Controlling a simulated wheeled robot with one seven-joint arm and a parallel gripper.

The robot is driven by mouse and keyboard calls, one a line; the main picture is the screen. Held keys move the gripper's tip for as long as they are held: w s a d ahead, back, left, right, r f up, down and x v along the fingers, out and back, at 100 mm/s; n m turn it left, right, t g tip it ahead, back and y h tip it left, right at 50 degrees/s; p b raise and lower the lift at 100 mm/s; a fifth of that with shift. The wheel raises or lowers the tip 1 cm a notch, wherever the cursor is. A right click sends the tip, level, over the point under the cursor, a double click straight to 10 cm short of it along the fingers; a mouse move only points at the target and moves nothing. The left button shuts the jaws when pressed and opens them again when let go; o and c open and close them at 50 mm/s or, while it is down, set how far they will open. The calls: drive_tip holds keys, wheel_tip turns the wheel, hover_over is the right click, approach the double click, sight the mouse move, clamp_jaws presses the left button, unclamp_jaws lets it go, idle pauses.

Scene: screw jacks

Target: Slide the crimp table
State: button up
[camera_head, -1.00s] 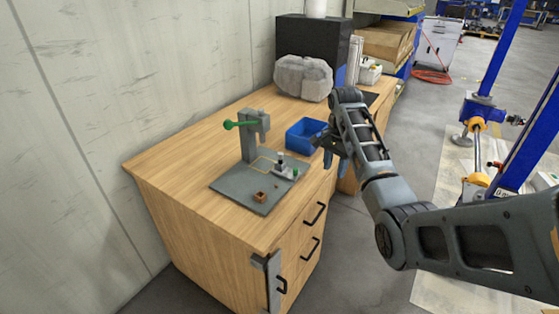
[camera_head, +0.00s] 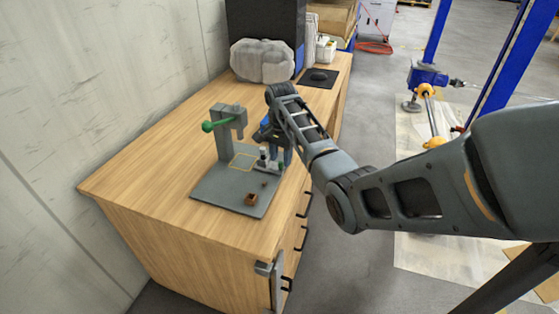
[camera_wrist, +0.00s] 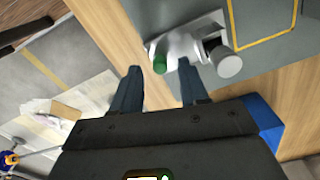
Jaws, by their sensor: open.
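The crimp table (camera_wrist: 185,42) is a small light-grey slide on the dark grey baseplate (camera_head: 222,190). It carries a grey cylinder (camera_wrist: 228,62) and a green knob (camera_wrist: 160,62). In the head view the crimp table (camera_head: 263,163) is partly hidden by my gripper (camera_head: 280,153). In the wrist view my gripper (camera_wrist: 161,70) is open, with the green knob seen between its fingertips; I cannot tell whether either finger touches it. A grey press post (camera_head: 224,130) with a green lever (camera_head: 212,126) stands behind the slide, and a yellow outline (camera_head: 236,168) marks the plate.
A small brown box (camera_head: 251,199) sits near the plate's front corner. A blue bin (camera_wrist: 263,120) is close beside my gripper. A grey wrapped bundle (camera_head: 262,62) lies farther back. The wooden bench top (camera_head: 150,185) is clear left of the plate.

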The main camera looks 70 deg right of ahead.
drive_tip(key=shift+f, duration=1.1)
clamp_jaws()
